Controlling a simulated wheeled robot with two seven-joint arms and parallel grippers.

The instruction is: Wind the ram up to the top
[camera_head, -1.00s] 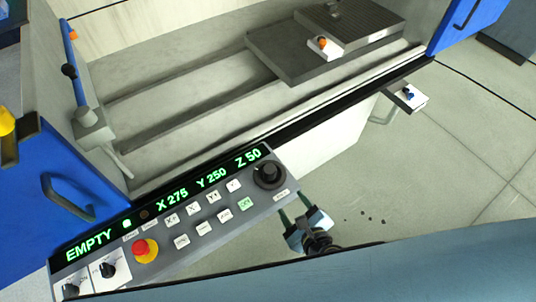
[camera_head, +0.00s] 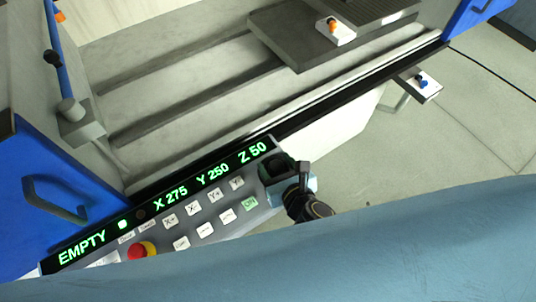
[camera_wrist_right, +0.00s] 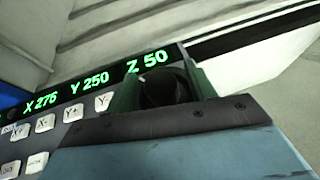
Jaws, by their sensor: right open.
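The control panel (camera_head: 200,218) runs across the lower left in the head view. Its green display (camera_head: 170,202) reads EMPTY, X 275, Y 250, Z 50. A black round knob (camera_wrist_right: 165,90) sits at the panel's right end, below the Z reading. My right gripper (camera_head: 281,168) is at the knob. In the wrist view its green fingers stand on either side of the knob, open; I cannot tell whether they touch it. The knob is partly hidden by the gripper in the head view. I cannot make out the ram for certain. My left gripper is not in view.
Left of the knob are several white keys (camera_head: 192,209), a green-lit key (camera_head: 250,203) and a red stop button (camera_head: 138,251). Behind lies the machine bed with a dark plate (camera_head: 290,45). A blue door with a handle (camera_head: 50,200) stands at left.

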